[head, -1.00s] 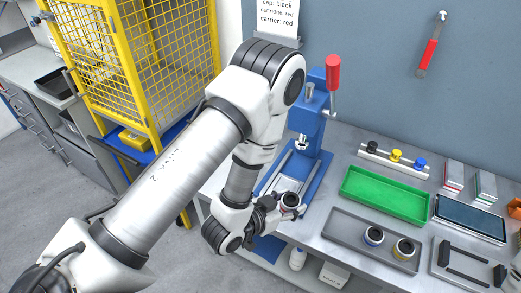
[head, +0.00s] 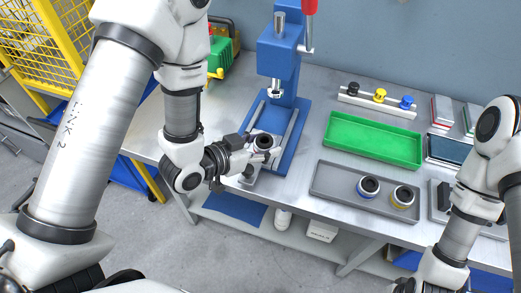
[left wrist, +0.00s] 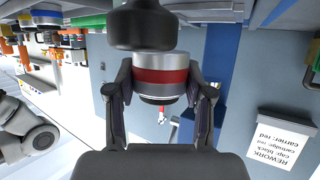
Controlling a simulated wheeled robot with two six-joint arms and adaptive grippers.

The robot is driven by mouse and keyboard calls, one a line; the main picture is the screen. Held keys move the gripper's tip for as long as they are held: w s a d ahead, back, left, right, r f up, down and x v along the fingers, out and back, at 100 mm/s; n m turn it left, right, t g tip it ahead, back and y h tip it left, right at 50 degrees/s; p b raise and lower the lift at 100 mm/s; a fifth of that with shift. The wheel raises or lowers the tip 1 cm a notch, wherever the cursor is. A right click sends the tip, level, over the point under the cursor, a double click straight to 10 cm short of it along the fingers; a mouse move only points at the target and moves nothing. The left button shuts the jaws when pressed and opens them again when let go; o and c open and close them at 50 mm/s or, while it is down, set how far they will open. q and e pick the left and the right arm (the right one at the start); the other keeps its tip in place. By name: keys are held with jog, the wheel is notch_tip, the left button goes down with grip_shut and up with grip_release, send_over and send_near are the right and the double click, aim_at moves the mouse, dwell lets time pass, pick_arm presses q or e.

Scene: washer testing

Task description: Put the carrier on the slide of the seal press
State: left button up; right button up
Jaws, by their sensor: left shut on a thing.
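The carrier (left wrist: 160,78), a pale cylinder with a red band, is between the fingers of my left gripper (left wrist: 162,100) in the left wrist view. My left gripper (head: 258,153) is shut on it. In the head view the carrier (head: 263,142) shows its dark round top, upright over the front part of the blue seal press (head: 280,60). The press has pale slide rails (head: 289,128) on its base. The gripper hides the carrier's underside, so I cannot tell whether it touches the slide.
A grey tray (head: 330,182) to the right holds a blue-banded carrier (head: 368,187) and a yellow-banded one (head: 402,196). Behind it are a green tray (head: 373,140) and a rack of black, yellow and blue caps (head: 379,97). A green device (head: 206,60) stands left of the press.

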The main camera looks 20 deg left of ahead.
aim_at(261, 136)
pick_arm(q)
jog(key=w, duration=0.1)
jog(key=w+a+b, duration=0.1)
jog(key=shift+w, duration=0.4)
jog(key=shift+w+a+r+p, duration=0.1)
jog(key=shift+w+a+p, duration=0.2)
jog(key=shift+w+p, duration=0.4)
jog(key=f, duration=0.3)
jog(key=shift+w+a+f+p, duration=0.25)
jog(key=shift+w+p, duration=0.05)
jog(key=shift+w, duration=0.1)
jog(key=shift+d+f, duration=0.1)
jog(key=shift+f, duration=0.3)
jog(key=o, duration=1.3)
jog(key=shift+c, duration=0.2)
pick_arm(e)
jog(key=shift+s+d+f, duration=0.1)
jog(key=shift+f, duration=0.45)
